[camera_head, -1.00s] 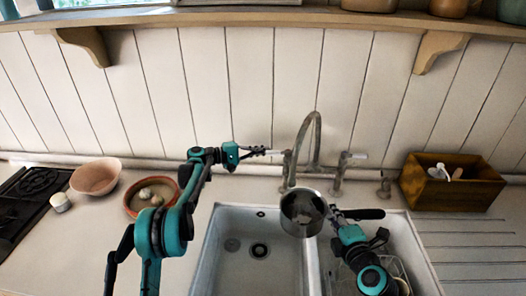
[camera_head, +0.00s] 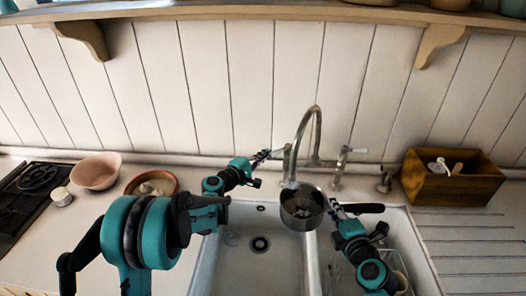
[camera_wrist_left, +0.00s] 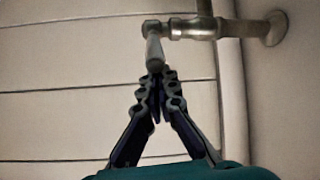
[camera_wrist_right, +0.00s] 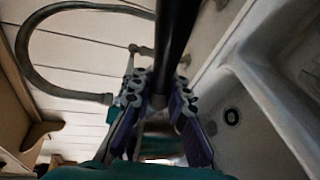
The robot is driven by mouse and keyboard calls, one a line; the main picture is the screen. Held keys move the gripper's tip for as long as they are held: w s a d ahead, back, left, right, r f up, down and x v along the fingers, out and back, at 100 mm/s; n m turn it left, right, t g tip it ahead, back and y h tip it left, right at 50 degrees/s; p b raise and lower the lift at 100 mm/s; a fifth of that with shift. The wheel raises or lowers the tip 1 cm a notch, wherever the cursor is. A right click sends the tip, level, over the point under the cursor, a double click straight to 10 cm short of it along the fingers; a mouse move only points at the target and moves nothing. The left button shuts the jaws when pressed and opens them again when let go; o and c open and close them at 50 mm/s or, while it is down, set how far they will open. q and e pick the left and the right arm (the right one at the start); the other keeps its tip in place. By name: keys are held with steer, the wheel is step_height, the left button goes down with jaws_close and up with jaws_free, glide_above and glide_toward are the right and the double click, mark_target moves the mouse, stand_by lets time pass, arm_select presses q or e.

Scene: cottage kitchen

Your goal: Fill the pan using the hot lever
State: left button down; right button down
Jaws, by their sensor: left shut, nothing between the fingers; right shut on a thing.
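The metal pan (camera_head: 302,222) is held level over the sink, below the end of the tap spout (camera_head: 309,122). My right gripper (camera_head: 336,209) is shut on the pan's black handle (camera_head: 362,208); the handle also runs between its fingers in the right wrist view (camera_wrist_right: 177,40). My left gripper (camera_head: 266,155) is shut and empty beside the left tap lever. In the left wrist view its closed fingertips (camera_wrist_left: 157,74) are at the free end of that lever (camera_wrist_left: 154,48), which points toward them; I cannot tell whether they touch. I cannot clearly tell whether water is running.
The right tap lever (camera_head: 355,150) has a pale handle. A double sink (camera_head: 240,222) lies below, with a rack in its right basin. A wooden box (camera_head: 450,185) stands at right. Bowls (camera_head: 97,171) and a stove (camera_head: 28,195) are at left.

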arm_select(q)
steer(key=shift+s+d+n+t+y, duration=0.5)
steer(key=shift+s+d+n+y, duration=0.1)
steer(key=shift+s+y, duration=0.15)
steer(key=shift+s+d, duration=0.9)
steer(key=shift+s, duration=0.05)
steer(key=shift+d, duration=0.1)
